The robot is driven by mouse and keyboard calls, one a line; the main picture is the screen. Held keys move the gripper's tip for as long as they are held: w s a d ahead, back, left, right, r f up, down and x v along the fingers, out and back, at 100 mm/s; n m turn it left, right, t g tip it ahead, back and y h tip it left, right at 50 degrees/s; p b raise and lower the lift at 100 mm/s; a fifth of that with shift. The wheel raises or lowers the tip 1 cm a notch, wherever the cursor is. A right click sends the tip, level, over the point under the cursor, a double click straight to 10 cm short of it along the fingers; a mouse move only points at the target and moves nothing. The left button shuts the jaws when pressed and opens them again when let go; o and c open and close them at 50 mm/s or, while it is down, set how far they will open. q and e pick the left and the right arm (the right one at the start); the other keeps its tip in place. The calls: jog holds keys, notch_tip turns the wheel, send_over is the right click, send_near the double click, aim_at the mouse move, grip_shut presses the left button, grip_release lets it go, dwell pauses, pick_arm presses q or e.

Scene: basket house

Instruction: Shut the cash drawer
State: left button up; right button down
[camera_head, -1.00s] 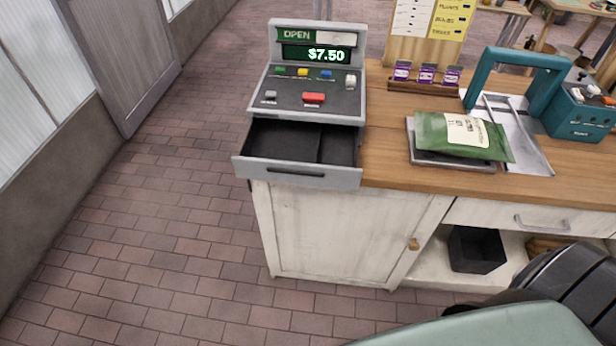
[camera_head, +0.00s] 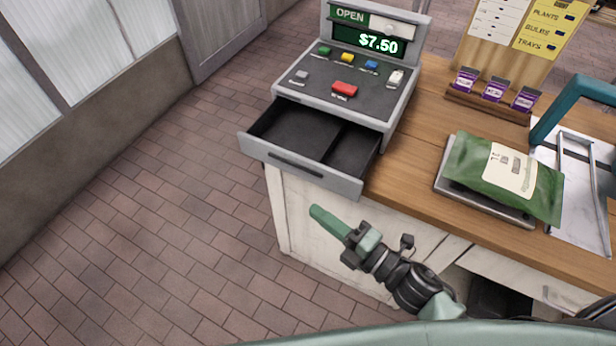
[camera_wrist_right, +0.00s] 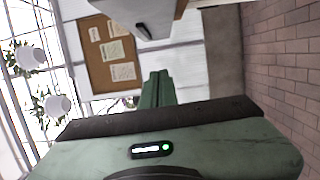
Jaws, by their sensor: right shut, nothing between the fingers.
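The cash drawer (camera_head: 312,172) sticks out open from the grey cash register (camera_head: 345,85), which stands on the wooden counter. Its two compartments look empty, and a dark handle slot runs along its front panel. My right gripper (camera_head: 318,213) is shut and empty, just below and in front of the drawer's front panel, apart from it as far as I can tell. In the right wrist view the shut green fingers (camera_wrist_right: 157,88) point ahead, and a grey underside, likely the drawer (camera_wrist_right: 148,18), shows above them. My left gripper is not in view.
A green bag (camera_head: 505,175) lies on a flat scale on the wooden counter (camera_head: 410,165). Purple packets (camera_head: 493,88) stand in a wooden holder behind it. A teal-handled device (camera_head: 575,100) is at the right. The brick floor (camera_head: 150,220) left of the counter is clear.

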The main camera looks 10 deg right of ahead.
aim_at(311, 171)
jog(key=w+a+p, duration=0.2)
jog(key=w+p, duration=0.1)
jog(key=w, duration=0.6)
jog(key=shift+a, duration=0.15)
jog(key=shift+w, duration=0.15)
jog(key=w+d, duration=0.2)
jog(key=shift+w+f+b, duration=0.1)
jog(key=shift+w+b, duration=0.2)
jog(key=shift+w+d, duration=0.2)
jog(key=shift+w, duration=0.15)
jog(key=shift+s, duration=0.15)
jog(key=shift+a, duration=0.1)
